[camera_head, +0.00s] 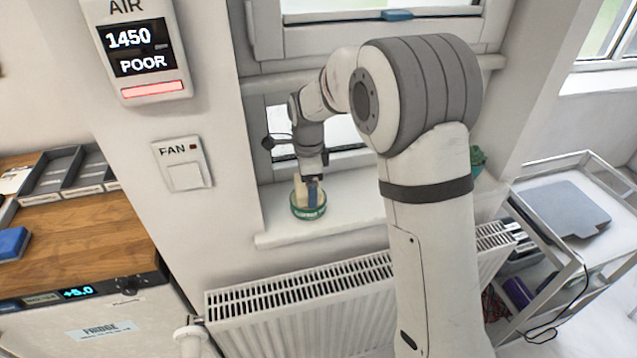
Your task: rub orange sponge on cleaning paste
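A small round green tin (308,211) with a pale label stands on the white windowsill; it looks like the cleaning paste container. My gripper (312,182) points down right over the tin, its tips at or inside the rim. A small pale tan block (299,186) and a blue piece (316,194) show at the fingertips, standing up from the tin. I cannot tell whether either is the sponge or part of my gripper. No clearly orange sponge shows. The paste surface is hidden, and the finger gap is too small to read.
A window (340,120) is close behind my gripper. A white radiator (300,308) is below the windowsill (345,208). My arm hides part of the sill; a green item (478,158) shows behind it. A trolley (545,190) stands right, a wooden-topped fridge (80,240) left.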

